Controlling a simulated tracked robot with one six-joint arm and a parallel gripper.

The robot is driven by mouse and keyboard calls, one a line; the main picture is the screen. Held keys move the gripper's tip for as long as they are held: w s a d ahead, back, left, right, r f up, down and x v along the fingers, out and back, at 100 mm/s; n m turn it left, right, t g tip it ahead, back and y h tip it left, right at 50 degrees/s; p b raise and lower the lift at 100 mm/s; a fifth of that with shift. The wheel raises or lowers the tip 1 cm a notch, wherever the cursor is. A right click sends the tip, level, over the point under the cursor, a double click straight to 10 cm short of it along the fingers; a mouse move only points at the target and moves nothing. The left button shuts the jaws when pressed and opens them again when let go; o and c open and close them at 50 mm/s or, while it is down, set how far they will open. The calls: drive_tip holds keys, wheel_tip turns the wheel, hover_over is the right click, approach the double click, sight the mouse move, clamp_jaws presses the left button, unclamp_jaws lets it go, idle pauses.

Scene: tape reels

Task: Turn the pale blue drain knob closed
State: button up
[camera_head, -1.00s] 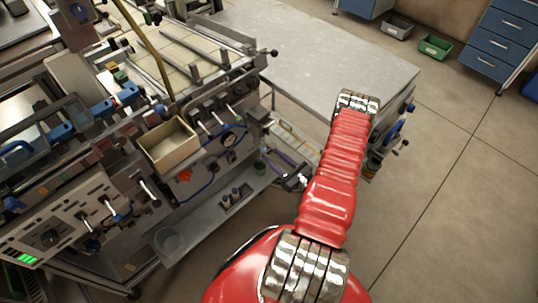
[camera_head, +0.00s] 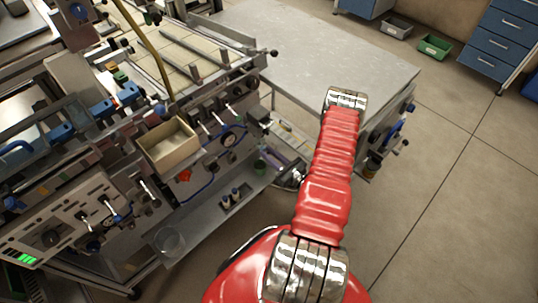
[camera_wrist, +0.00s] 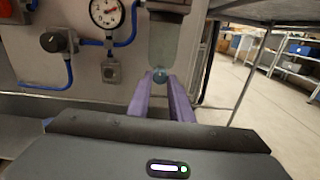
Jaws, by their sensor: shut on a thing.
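The pale blue drain knob (camera_wrist: 160,75) shows in the wrist view at the bottom of a greenish clear bowl (camera_wrist: 163,45), which hangs under a grey housing. My gripper (camera_wrist: 161,80) comes up from below, with its two purple fingers on either side of the knob. It is shut on the knob, whose sides are partly hidden by the fingertips. In the head view, my gripper (camera_head: 272,158) is small and partly seen beside the machine's lower right side, left of my red arm. The knob cannot be made out there.
In the wrist view, a round gauge (camera_wrist: 106,12), a black knob (camera_wrist: 56,41) and blue hoses are on the panel to the left. A table leg (camera_wrist: 250,75) stands to the right. In the head view, a grey tabletop (camera_head: 320,50) lies behind my arm; open floor is at right.

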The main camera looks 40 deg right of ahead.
clamp_jaws()
drive_tip(key=shift+n, duration=0.7)
drive_tip(key=o, duration=0.7)
unclamp_jaws()
